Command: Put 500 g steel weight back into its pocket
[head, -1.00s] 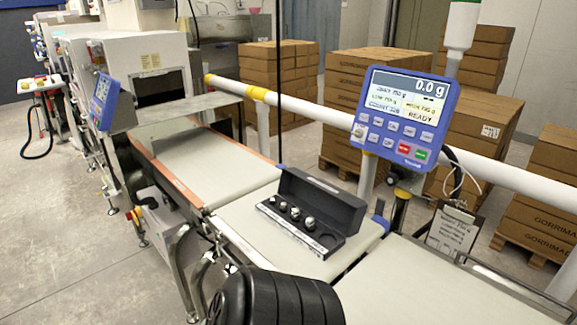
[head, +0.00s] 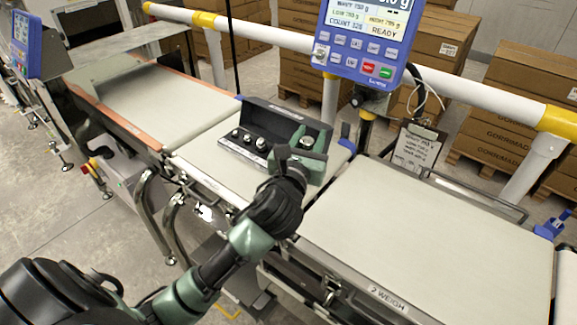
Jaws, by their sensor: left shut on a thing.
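The black weight case stands open on the belt, its raised lid (head: 283,121) at the back. Several small steel weights (head: 248,140) sit in a row in its left part. My left gripper (head: 307,152) is over the right end of the case. It is shut on the 500 g steel weight (head: 307,142), whose grey top shows between the fingers. The fingers and hand hide the right-end pocket and the weight's lower part, so I cannot tell whether the weight touches the case. My right gripper is out of view.
The blue display unit (head: 362,40) stands on a post behind the belt, in front of a white rail (head: 270,40). A clipboard (head: 416,148) hangs to its right. The wide weigh belt (head: 430,230) at right is clear. Cardboard boxes (head: 440,50) stand behind.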

